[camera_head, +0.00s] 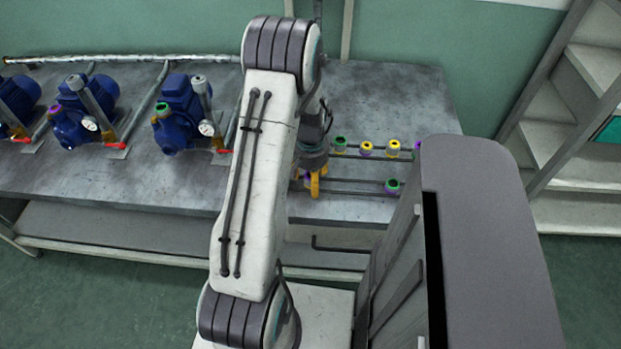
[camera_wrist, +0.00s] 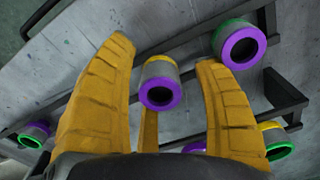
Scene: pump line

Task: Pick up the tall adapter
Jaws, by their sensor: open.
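An adapter (camera_wrist: 158,72) with a grey body, a yellow band at its far end and a purple ring at its near end lies between my gripper's fingers in the wrist view. My gripper (camera_wrist: 163,54) is open, with yellow fingers to the left and right of this adapter and gaps on both sides. The pictures do not settle whether this is the tall one. In the head view my gripper (camera_head: 313,184) is over the bench's left end of the adapter rack, pointing down, and the adapter between its fingers cannot be made out there.
A green-and-purple adapter (camera_wrist: 239,44) stands close to the right finger. Others are a purple-and-green one (camera_wrist: 35,133) and a yellow-and-green one (camera_wrist: 276,140). Dark rack rails (camera_head: 355,182) cross the bench (camera_head: 260,190). Blue pumps (camera_head: 180,100) stand to the left.

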